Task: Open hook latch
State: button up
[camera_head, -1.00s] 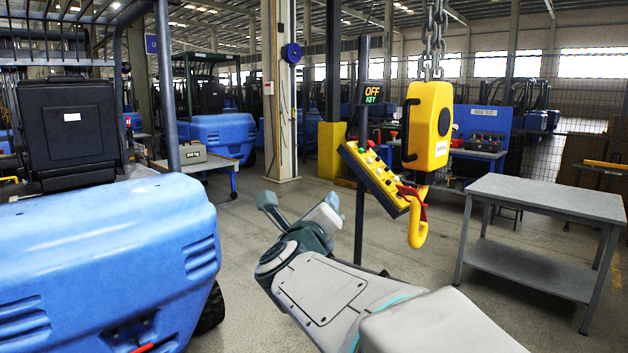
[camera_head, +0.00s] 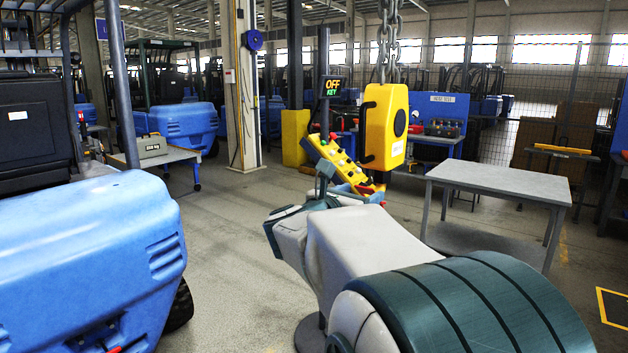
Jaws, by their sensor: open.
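The yellow hook block (camera_head: 384,127) hangs from a chain at the middle right. Its red latch (camera_head: 373,188) shows just below the block, near the yellow control panel. The hook itself is mostly hidden behind my arm. My gripper (camera_head: 338,182) is open beside the lower end of the control panel, just left of the red latch. My arm covers much of it, and I cannot tell whether a finger touches the latch.
A grey table (camera_head: 500,183) stands at right. A blue forklift body (camera_head: 85,260) fills the left.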

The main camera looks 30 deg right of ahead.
aim_at(364, 191)
jog(key=shift+p+x, duration=0.55)
jog(key=shift+x, duration=1.8)
